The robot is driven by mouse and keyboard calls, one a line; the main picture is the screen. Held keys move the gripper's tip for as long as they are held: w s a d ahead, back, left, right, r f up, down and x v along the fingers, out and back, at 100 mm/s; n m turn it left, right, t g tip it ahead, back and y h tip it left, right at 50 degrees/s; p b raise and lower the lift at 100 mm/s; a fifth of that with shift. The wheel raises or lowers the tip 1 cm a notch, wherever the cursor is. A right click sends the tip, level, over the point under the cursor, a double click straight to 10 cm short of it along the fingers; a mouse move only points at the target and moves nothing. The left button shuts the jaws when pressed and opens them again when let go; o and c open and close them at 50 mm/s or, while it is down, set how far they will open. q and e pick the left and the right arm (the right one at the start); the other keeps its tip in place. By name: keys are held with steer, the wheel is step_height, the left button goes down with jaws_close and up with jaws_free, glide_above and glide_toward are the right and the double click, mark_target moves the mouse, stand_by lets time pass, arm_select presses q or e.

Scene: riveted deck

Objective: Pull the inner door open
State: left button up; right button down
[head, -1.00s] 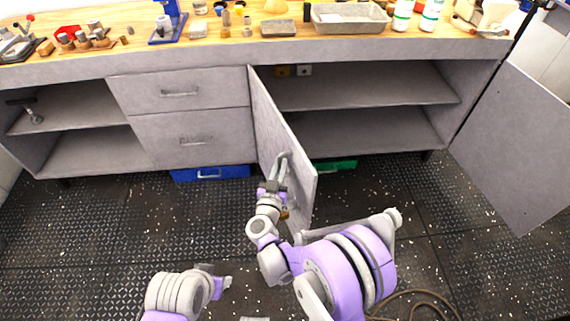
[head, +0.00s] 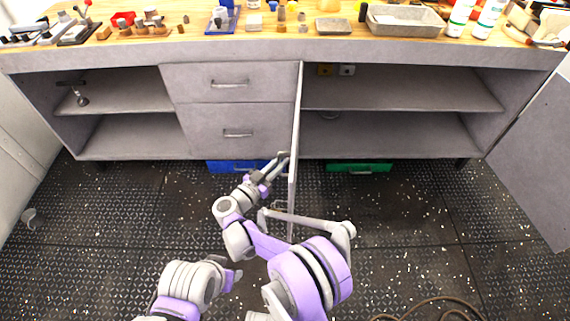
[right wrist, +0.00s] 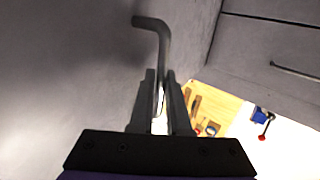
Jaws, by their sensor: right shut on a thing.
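The inner door (head: 297,110) is a grey panel hinged beside the drawers. It stands swung out from the cabinet and shows almost edge-on in the head view. Its grey face fills the left of the right wrist view (right wrist: 70,70). My right gripper (head: 283,158) is at the drawer-side face of the door. In the right wrist view its fingers (right wrist: 160,85) are shut on the dark bent bar handle (right wrist: 155,30). My left gripper (head: 232,276) is low in the head view, apart from the door; its fingers are not clear.
The compartment right of the door (head: 400,135) is exposed, with one shelf. An outer door (head: 545,160) stands open at right. Two drawers (head: 230,83) are left of the door. A blue bin (head: 232,167) and a green bin (head: 358,167) lie under the cabinet.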

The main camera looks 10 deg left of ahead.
arm_select(q)
steer(key=shift+a, duration=0.4)
arm_select(e)
steer(key=shift+w+a, duration=0.1)
steer(key=shift+a, duration=0.8)
steer(key=c, duration=0.9)
jaws_free()
arm_select(q)
steer(key=shift+s+a, duration=0.1)
steer(key=shift+s, duration=0.05)
